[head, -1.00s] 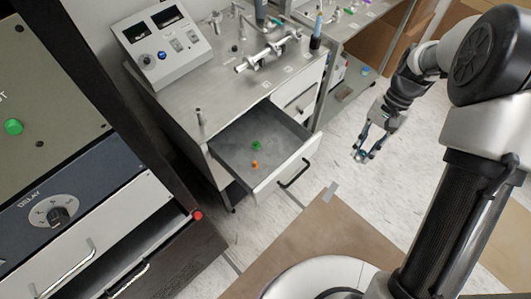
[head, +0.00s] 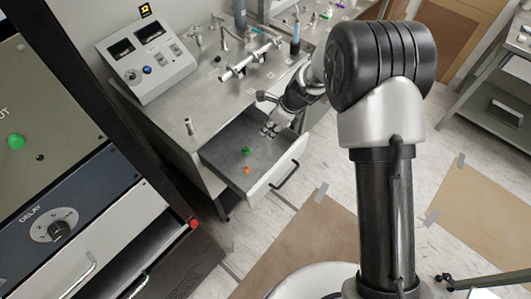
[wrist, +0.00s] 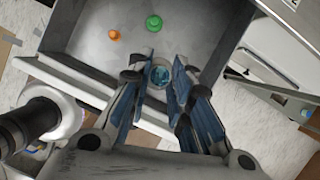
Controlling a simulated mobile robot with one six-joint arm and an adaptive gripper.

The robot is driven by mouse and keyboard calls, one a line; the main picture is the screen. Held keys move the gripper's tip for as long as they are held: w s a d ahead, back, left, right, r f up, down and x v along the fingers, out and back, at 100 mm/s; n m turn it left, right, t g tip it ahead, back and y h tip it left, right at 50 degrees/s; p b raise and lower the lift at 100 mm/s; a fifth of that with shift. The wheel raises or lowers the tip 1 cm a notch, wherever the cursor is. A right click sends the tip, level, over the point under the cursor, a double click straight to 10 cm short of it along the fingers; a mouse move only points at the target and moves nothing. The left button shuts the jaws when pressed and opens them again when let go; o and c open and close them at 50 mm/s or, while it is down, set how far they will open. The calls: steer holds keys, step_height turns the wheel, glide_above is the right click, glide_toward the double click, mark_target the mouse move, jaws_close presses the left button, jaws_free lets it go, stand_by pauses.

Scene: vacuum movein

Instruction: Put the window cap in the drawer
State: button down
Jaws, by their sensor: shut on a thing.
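The window cap (wrist: 160,75), a small round piece with a blue-teal centre and pale rim, sits between my fingertips in the wrist view. My gripper (wrist: 165,76) is shut on it. In the head view my gripper (head: 269,128) is over the right rear part of the open drawer (head: 277,179); the cap is too small to make out there. The wrist view shows the drawer floor (wrist: 205,22) beyond the fingers. How high the cap is above the floor is hard to tell.
A green piece (head: 246,151) and an orange piece (head: 246,170) lie in the drawer, apart from my fingers. Above the drawer stands a workbench (head: 210,105) with a control box (head: 150,60) and metal fittings.

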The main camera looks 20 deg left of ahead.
step_height(320, 180, down, 14)
steer(key=b, duration=0.4)
steer(key=shift+f, duration=0.2)
steer(key=shift+r, duration=0.15)
steer(key=c, duration=1.4)
jaws_free()
steer(key=shift+c, duration=0.2)
steer(key=p+v, duration=0.3)
steer(key=v, duration=0.9)
steer(key=shift+p, duration=0.4)
steer(key=shift+r, duration=0.1)
